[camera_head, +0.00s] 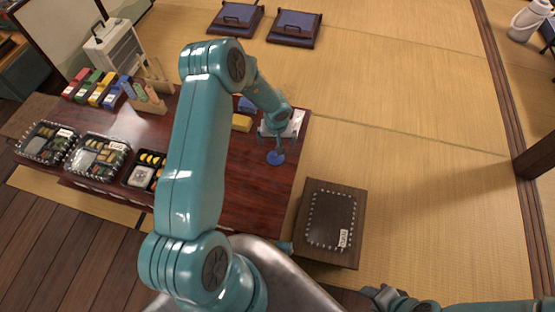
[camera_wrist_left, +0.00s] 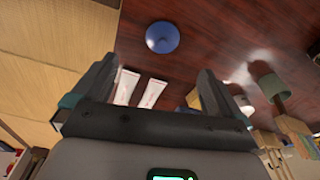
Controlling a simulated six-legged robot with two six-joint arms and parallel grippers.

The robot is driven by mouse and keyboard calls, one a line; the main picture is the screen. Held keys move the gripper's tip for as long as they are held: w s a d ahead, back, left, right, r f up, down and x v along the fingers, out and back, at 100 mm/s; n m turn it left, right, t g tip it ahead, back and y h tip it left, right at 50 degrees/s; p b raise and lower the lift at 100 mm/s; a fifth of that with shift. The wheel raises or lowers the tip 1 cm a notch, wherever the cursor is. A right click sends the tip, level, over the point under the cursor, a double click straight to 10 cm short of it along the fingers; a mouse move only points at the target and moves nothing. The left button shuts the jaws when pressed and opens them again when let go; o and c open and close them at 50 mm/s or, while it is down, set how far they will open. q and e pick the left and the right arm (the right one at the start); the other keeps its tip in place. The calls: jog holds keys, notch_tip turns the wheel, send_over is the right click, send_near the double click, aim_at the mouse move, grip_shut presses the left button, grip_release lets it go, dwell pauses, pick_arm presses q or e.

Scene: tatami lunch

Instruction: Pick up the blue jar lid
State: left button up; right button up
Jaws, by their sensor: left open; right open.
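The blue jar lid (camera_head: 276,158) is a small round disc lying on the dark red wooden table near its right edge. My left gripper (camera_head: 274,137) is above the table just behind the lid, fingers pointing down. My right gripper (camera_head: 376,292) is low at the bottom, away from the table, and open.
White packets (camera_wrist_left: 138,90) lie near the left gripper. Lunch trays (camera_head: 100,155) line the table's left front. A small dark stand (camera_head: 325,225) with a black tray is at right.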

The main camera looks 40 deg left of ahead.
pick_arm(q)
jog(key=b, duration=0.2)
send_over(276, 155)
jog(key=d, duration=0.1)
jog(key=f, duration=0.7)
jog(key=shift+s+d+f, duration=0.1)
jog(key=shift+s+f, duration=0.25)
jog(key=shift+f, duration=0.05)
jog(key=f+b, duration=0.1)
jog(key=a+f, duration=0.1)
jog(key=f, duration=0.1)
jog(key=f+b, duration=0.1)
jog(key=f, duration=0.1)
jog(key=shift+w+a+b, duration=0.15)
jog(key=shift+w+b, duration=0.15)
jog(key=shift+c, duration=0.3)
jog(key=c, duration=1)
